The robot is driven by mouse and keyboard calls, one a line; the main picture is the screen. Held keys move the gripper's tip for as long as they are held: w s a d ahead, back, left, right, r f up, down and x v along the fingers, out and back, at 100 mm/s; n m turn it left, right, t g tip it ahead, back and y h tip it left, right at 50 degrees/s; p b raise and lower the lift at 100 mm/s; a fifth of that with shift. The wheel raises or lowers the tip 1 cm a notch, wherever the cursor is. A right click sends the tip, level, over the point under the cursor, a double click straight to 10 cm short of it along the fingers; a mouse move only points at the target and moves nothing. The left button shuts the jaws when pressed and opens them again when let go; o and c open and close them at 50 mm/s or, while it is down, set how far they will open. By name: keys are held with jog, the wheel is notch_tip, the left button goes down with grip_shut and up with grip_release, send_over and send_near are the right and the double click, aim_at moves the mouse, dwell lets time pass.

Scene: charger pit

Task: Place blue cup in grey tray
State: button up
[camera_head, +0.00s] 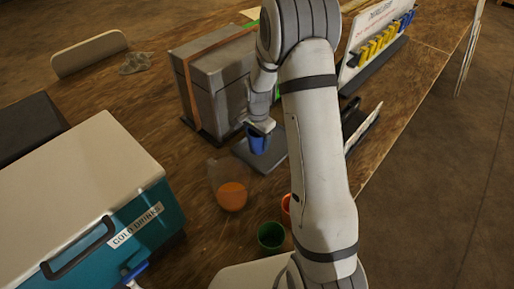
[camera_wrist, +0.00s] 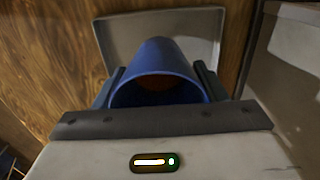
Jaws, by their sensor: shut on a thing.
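The blue cup (camera_head: 258,142) is held by my gripper (camera_head: 260,127), which is shut on it. In the wrist view the blue cup (camera_wrist: 157,72) sits between the two dark fingers of my gripper (camera_wrist: 157,90), its open rim toward the camera. The grey tray (camera_head: 262,161) lies on the wooden table, below and behind the cup in the head view. In the wrist view the grey tray (camera_wrist: 205,28) shows behind the cup. I cannot tell whether the cup touches the tray. My arm hides part of the table right of the tray.
A grey strapped box (camera_head: 215,85) stands behind the tray. A teal cooler (camera_head: 150,220) is at left.

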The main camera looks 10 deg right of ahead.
notch_tip(320, 180, down, 4)
jog(key=shift+r+b, duration=0.25)
jog(key=shift+b, duration=0.35)
jog(key=shift+f, duration=0.2)
jog(key=o, duration=1)
jog(key=shift+r, duration=0.1)
jog(key=shift+o, duration=0.2)
notch_tip(320, 180, up, 12)
jog(key=p, duration=0.7)
notch_tip(320, 180, up, 15)
jog(key=n+t, duration=0.2)
jog(key=n, duration=0.3)
send_over(258, 145)
jog(key=s, duration=0.7)
jog(key=s+r+n, duration=0.3)
jog(key=s, duration=0.5)
jog(key=s+r+n+t, duration=0.1)
jog(key=s+r+n, duration=0.2)
jog(key=s, duration=0.4)
jog(key=shift+s, duration=0.4)
